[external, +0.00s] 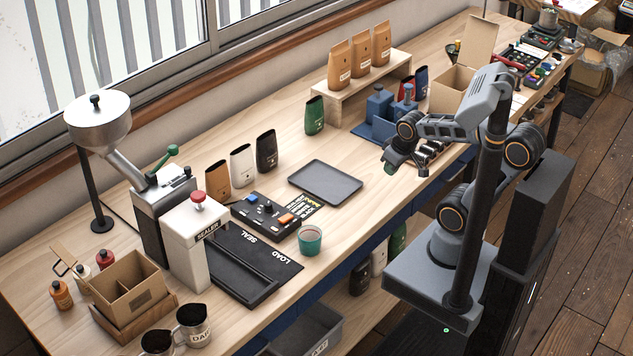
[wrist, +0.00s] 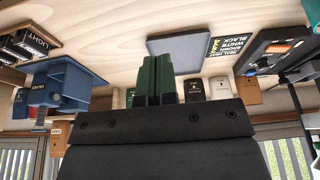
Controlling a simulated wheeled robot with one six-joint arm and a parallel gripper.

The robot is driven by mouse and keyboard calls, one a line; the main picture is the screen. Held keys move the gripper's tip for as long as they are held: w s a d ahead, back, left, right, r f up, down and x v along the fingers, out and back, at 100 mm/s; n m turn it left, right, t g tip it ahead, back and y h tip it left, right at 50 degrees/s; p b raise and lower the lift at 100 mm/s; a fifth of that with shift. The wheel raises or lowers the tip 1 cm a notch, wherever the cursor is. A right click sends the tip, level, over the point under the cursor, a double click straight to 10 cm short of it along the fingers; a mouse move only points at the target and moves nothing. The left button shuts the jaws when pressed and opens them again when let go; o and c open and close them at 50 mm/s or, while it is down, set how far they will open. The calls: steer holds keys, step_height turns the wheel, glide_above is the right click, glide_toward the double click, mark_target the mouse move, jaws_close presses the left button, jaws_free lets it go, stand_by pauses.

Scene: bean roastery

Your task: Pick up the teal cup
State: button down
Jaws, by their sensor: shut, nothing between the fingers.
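The teal cup (external: 310,241) stands upright near the front edge of the bench, beside the control panel and the black sealer mat. My gripper (external: 393,167) is above the bench, well to the right of the cup and apart from it. In the wrist view, the green fingers of my gripper (wrist: 157,80) are together with nothing held between them.
A dark flat tray (external: 325,182) lies between the cup and my gripper. The control panel (external: 273,214) and sealer (external: 196,242) are left of the cup. A blue fixture (external: 378,128) stands behind my gripper. Several bags line the back.

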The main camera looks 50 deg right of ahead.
steer(key=c, duration=1.8)
jaws_free()
steer(key=shift+c, duration=0.2)
steer(key=o, duration=1.8)
steer(key=shift+o, duration=0.2)
steer(key=shift+f, duration=0.1)
